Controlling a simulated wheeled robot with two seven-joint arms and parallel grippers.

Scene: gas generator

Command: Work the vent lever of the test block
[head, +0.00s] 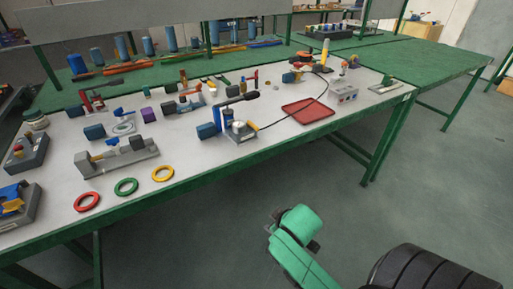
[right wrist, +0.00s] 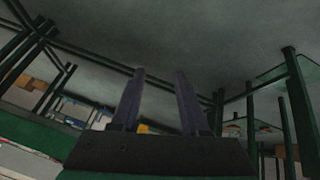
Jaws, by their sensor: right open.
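What may be the test block (head: 241,130) stands near the front edge of the grey bench top, in the middle of the head view. It has a round gauge-like face, and a thin black hose runs from it to the right. In the head view my green right arm is over the floor, well clear of the bench. My left gripper is out of view.
A red tray (head: 308,111) and a grey box (head: 344,94) lie right of the block. Red (head: 87,202), green (head: 126,187) and yellow (head: 163,174) rings lie along the front left edge. The floor before the bench is clear.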

